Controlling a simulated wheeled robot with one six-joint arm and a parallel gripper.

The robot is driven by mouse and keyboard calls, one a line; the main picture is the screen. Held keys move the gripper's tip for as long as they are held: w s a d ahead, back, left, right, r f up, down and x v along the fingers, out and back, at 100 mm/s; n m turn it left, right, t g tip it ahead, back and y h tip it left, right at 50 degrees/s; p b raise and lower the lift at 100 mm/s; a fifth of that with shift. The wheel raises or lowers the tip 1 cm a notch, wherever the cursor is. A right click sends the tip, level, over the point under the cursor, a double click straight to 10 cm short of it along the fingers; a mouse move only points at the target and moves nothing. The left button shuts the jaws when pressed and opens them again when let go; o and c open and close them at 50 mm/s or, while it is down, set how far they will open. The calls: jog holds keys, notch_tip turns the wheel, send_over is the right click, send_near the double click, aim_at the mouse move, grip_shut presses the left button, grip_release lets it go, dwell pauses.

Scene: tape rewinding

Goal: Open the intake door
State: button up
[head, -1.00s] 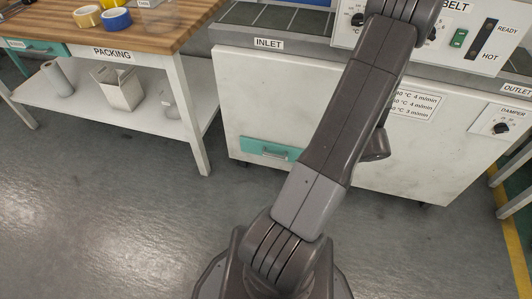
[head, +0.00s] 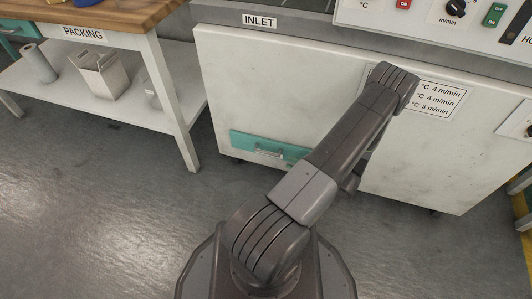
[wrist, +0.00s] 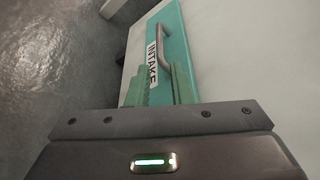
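The intake door (head: 268,149) is a teal panel low on the front of the white machine, left of my arm in the head view. It looks shut and has a metal bar handle. In the wrist view the teal door (wrist: 176,22) carries an INTAKE label (wrist: 152,62) and the bent handle (wrist: 163,45) stands out from it. My gripper (wrist: 162,82) shows two green fingers, apart with nothing seen between them. The fingers point toward the door and the handle lies beyond their tips, apparently untouched.
The white machine front (head: 300,80) spans the space ahead, with the INLET label (head: 259,21) above. A packing table (head: 110,45) stands at left, with a bin (head: 97,75) and a roll (head: 38,64) on its lower shelf. Grey floor (head: 90,220) is clear at front left.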

aim_at(267, 153)
jog(key=b+x, duration=0.3)
jog(key=x, duration=0.9)
jog(key=shift+w+a, duration=0.1)
jog(key=shift+a, duration=0.05)
jog(key=shift+c, duration=0.2)
grip_shut()
jog(key=shift+f, duration=0.1)
